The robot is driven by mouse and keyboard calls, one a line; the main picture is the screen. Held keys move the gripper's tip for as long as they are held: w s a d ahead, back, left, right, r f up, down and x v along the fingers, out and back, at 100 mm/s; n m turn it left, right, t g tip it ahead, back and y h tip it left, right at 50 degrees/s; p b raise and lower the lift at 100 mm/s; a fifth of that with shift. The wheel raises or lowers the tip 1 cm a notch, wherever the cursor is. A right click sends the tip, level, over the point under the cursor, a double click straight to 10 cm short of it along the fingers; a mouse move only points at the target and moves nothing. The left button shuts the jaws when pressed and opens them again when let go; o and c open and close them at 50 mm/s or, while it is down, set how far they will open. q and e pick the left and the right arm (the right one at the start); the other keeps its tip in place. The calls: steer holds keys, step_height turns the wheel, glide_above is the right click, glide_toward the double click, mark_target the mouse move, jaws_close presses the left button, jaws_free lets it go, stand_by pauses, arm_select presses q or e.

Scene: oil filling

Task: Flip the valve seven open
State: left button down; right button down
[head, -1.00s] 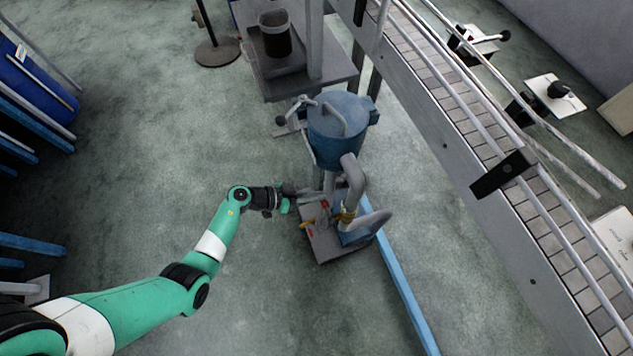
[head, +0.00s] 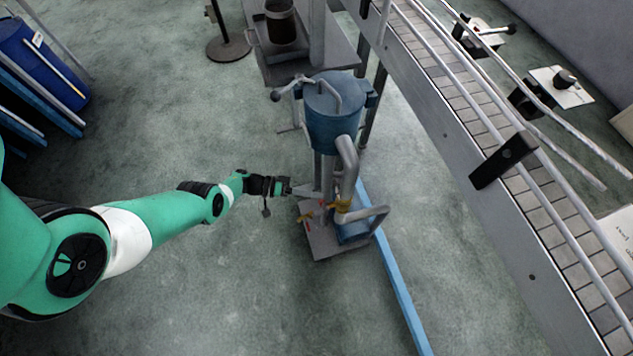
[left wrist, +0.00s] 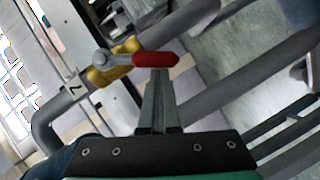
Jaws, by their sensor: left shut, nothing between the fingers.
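Valve seven has a red handle (left wrist: 155,59) on a yellow body (left wrist: 115,62), set in a grey pipe beside a plate marked 7 in the left wrist view. In the head view the yellow valve parts (head: 341,205) sit low on the pump's pipework. My left gripper (head: 312,191) is shut and empty. My right gripper is not in view.
The blue pump tank (head: 333,112) stands on a grey base plate (head: 322,242). A blue beam (head: 400,290) runs along the floor to its right. A conveyor (head: 500,110) passes on the right. Open green floor (head: 200,280) lies to the left and front.

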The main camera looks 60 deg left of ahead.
arm_select(q)
steer(key=shift+s+d+f, duration=0.15)
steer(key=shift+d+f, duration=0.5)
steer(key=shift+d, duration=0.1)
steer(key=shift+s+d+f, duration=0.15)
steer(key=shift+d+f, duration=0.45)
steer(key=shift+d, duration=0.15)
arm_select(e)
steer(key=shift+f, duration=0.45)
arm_select(q)
steer(key=shift+d, duration=0.1)
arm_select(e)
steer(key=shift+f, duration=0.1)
